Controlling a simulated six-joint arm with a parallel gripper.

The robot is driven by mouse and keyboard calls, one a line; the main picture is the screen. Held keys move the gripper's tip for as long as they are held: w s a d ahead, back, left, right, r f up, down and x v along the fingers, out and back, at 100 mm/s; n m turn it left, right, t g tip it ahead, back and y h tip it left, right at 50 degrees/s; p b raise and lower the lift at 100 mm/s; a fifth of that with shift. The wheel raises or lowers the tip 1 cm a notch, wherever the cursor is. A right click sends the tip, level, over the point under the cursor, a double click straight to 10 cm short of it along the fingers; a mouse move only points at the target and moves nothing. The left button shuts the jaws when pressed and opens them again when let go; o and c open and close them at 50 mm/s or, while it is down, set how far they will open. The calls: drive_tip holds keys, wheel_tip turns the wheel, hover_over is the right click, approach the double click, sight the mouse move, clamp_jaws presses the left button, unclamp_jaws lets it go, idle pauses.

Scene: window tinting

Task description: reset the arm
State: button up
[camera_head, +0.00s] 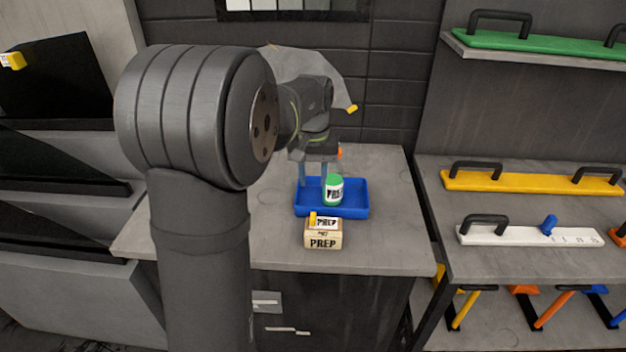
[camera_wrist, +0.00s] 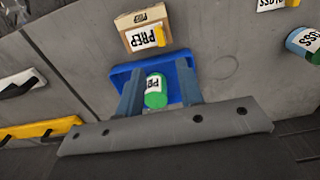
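My gripper (camera_head: 313,183) is over the blue tray on the grey bench, its two blue fingers pointing down. In the wrist view my gripper (camera_wrist: 158,82) is open, with its fingers apart. A bottle with a green cap and a white label (camera_head: 334,191) is in the tray. In the wrist view the bottle (camera_wrist: 155,91) appears between the fingers, with a visible gap on its right side. The frames do not show whether the fingertips reach down to its height.
The blue tray (camera_head: 346,211) sits behind a cardboard PREP box (camera_head: 323,240) on the bench (camera_head: 385,250). Shelves at right hold a yellow handled bar (camera_head: 530,183), a white one (camera_head: 500,237) and a green one (camera_head: 545,42).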

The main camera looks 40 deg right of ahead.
sight(313, 216)
wheel_tip(313, 216, down, 12)
drive_tip(key=shift+f, duration=0.25)
drive_tip(key=shift+r, duration=2.15)
